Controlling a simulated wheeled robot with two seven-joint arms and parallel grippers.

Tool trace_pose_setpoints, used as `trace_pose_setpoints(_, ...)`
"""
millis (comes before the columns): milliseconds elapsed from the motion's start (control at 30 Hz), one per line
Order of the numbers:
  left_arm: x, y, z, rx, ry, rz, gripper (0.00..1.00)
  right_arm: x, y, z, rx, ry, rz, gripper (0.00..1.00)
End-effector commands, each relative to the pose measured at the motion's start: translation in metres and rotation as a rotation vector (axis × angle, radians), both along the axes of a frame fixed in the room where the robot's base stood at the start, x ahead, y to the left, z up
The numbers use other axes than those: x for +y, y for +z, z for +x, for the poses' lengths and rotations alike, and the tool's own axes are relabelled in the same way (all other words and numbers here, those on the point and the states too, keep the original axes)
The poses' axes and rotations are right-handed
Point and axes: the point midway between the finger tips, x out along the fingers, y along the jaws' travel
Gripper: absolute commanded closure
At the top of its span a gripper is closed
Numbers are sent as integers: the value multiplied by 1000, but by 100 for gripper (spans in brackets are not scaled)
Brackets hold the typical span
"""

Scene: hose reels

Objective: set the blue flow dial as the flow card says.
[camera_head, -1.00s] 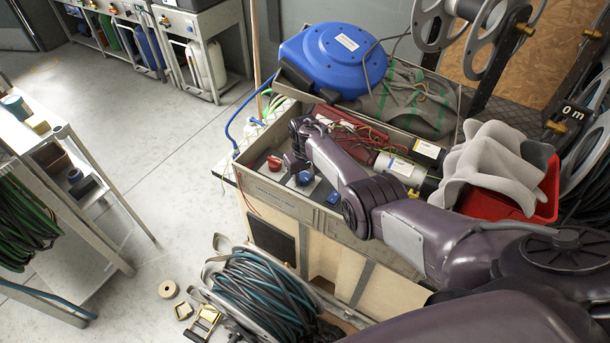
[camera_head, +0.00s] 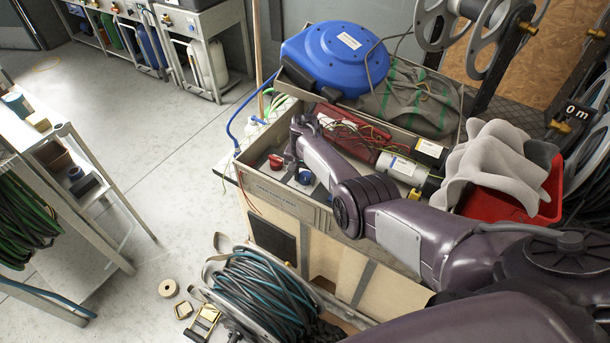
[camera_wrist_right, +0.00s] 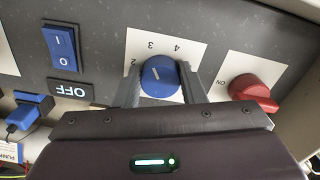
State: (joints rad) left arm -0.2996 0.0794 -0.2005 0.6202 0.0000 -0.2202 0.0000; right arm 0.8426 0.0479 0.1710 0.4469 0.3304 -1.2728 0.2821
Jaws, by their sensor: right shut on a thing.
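The blue flow dial (camera_wrist_right: 160,76) sits on a white plate with printed 2, 3 and 4 in the right wrist view. Its white pointer line tilts up and left, roughly toward the 3; the exact setting is hard to tell. My right gripper (camera_wrist_right: 160,88) is shut on the dial, one finger on each side. In the head view the dial (camera_head: 304,178) shows small beside my right gripper (camera_head: 293,170), inside the grey crate. I cannot make out a flow card in these views. My left gripper is not in view.
A red knob (camera_wrist_right: 254,95) marked ON sits beside the dial, and a blue rocker switch (camera_wrist_right: 61,48) on its other side. The grey crate (camera_head: 270,196) also holds a red tool and a white cylinder (camera_head: 401,168). A blue hose reel (camera_head: 335,60) stands behind.

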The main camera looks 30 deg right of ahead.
Motion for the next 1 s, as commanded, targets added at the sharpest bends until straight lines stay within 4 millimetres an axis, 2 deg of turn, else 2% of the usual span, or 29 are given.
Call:
trace_pose_setpoints(567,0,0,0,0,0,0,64,-1,4,4,-11,-30,-3,86)
trace_pose_setpoints(600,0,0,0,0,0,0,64,-1,4,4,-11,-29,-3,58)
trace_pose_setpoints(733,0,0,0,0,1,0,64,-1,3,3,-8,-29,-2,41)
trace_pose_setpoints(1000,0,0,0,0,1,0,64,-1,2,1,-4,-28,-1,41)
